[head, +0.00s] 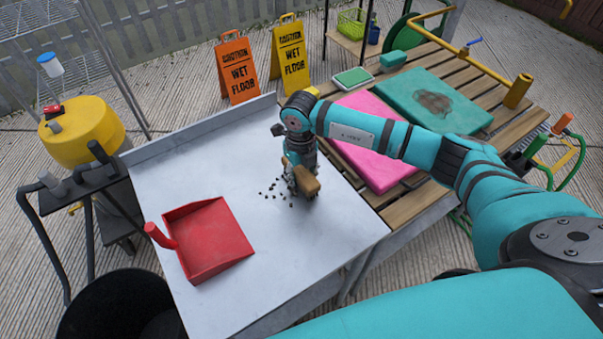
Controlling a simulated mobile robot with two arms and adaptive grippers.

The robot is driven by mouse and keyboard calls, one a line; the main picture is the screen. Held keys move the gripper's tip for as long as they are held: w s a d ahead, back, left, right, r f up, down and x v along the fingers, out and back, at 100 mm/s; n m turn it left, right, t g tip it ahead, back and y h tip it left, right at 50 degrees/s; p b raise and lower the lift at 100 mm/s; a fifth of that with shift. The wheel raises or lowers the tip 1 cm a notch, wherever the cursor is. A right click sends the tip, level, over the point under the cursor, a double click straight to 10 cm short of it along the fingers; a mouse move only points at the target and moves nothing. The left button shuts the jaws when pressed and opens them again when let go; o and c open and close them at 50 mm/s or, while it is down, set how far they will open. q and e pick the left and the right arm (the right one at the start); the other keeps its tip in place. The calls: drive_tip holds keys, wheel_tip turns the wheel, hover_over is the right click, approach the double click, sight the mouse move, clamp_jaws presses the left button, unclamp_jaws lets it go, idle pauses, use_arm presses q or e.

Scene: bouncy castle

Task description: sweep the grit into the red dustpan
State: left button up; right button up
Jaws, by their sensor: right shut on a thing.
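The red dustpan (213,240) lies on the pale metal tabletop (310,233), with its handle at its left end. The grit (274,189) is a loose scatter of dark bits on the tabletop, to the right of the dustpan and apart from it. My right gripper (302,174) points down at the right edge of the grit. It is shut on a brush (307,184) with a tan-brown block, which is at the tabletop. The brush's underside and my fingertips are largely hidden. My left gripper is out of view.
A slatted wooden table (409,207) adjoins on the right, with a pink mat (372,150) and a stained teal mat (433,101). A raised lip runs along the tabletop's back edge. A black bin (115,308) stands at front left. The tabletop between grit and dustpan is clear.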

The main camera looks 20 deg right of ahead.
sight(259, 205)
drive_tip(key=shift+a, duration=0.1)
drive_tip(key=shift+s+a, duration=0.15)
drive_tip(key=shift+a, duration=0.8)
drive_tip(key=shift+s+a, duration=0.1)
drive_tip(key=shift+a, duration=0.85)
drive_tip(key=shift+a, duration=0.1)
drive_tip(key=shift+s+a, duration=0.15)
drive_tip(key=shift+a, duration=0.8)
drive_tip(key=shift+s+a, duration=0.15)
drive_tip(key=shift+a, duration=0.75)
drive_tip(key=shift+a, duration=0.15)
drive_tip(key=shift+s+a+b, duration=0.15)
drive_tip(key=shift+a+b, duration=0.05)
drive_tip(key=shift+a, duration=0.75)
drive_tip(key=shift+s+a+b, duration=0.1)
drive_tip(key=shift+a+b, duration=0.05)
drive_tip(key=shift+a, duration=0.75)
drive_tip(key=shift+a, duration=0.1)
